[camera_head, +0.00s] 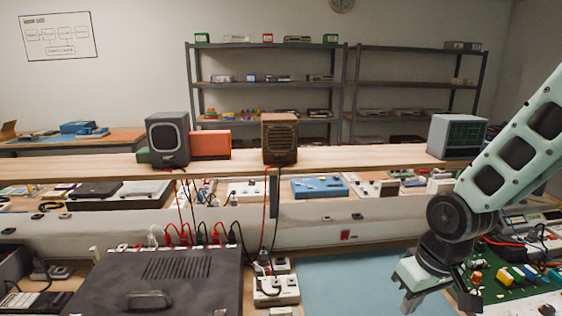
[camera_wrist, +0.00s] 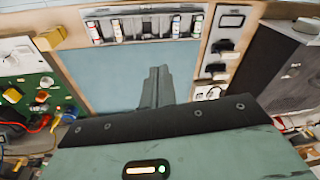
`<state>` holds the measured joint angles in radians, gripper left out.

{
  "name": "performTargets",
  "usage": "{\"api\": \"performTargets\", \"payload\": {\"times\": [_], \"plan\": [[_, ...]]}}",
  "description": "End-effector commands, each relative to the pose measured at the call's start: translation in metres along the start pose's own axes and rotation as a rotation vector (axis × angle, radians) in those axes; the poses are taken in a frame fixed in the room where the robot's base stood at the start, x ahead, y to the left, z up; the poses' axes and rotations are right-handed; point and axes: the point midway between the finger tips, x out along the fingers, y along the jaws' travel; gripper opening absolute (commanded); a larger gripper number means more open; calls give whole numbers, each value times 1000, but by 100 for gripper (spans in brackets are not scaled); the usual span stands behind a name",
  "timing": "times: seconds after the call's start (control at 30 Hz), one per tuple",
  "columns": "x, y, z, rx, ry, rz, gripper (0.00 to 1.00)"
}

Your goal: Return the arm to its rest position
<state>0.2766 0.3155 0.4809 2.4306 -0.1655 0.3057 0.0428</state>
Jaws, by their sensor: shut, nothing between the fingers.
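My arm comes in from the right edge of the head view, with a pale green link and a dark round joint. My gripper (camera_head: 411,303) points down at the lower right, over the right part of a blue mat (camera_head: 345,282). In the wrist view my gripper (camera_wrist: 158,72) shows as two dark fingers close together, shut with nothing between them. The blue mat (camera_wrist: 110,75) lies beneath the fingers. I cannot tell the exact height above it.
A green circuit board (camera_head: 510,285) lies right of my gripper. A large dark case (camera_head: 160,280) stands at left with power sockets (camera_head: 275,288) beside it. A wooden shelf (camera_head: 350,158) behind holds a grey speaker (camera_head: 168,138), a brown radio (camera_head: 279,138) and a monitor (camera_head: 457,136).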

Motion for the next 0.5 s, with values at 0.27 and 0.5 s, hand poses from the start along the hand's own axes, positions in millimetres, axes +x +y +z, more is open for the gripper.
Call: {"api": "performTargets", "payload": {"times": [0.27, 0.5], "plan": [[-46, -109, 60, -246, -80, 26, 0], [-70, -153, 109, -365, -117, 9, 0]]}}
